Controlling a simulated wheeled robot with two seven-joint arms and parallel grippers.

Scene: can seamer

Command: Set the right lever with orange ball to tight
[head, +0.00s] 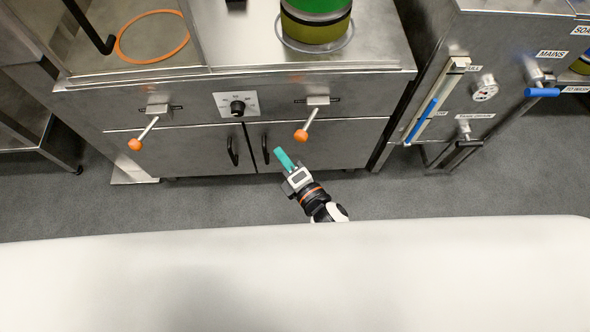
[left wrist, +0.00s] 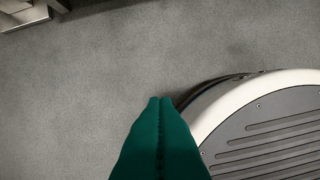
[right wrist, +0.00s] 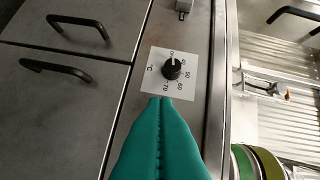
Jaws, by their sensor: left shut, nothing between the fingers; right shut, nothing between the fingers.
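The right lever's orange ball (head: 302,134) hangs at the lower end of a short metal rod on the cabinet front, in the head view. The rod slants down and left from a bracket (head: 318,100) in a dark slot. My right gripper (head: 276,150), with teal fingers, is shut and empty, below and left of the ball and apart from it. In the right wrist view its fingers (right wrist: 160,99) point toward the dial; the right lever does not show there. My left gripper (left wrist: 160,99) is shut and empty over the grey floor.
The left lever (head: 135,144) also has an orange ball. A temperature dial (head: 237,106) sits between the levers, and door handles (head: 265,149) stick out below. A green can (head: 316,20) stands on top. Open floor lies in front.

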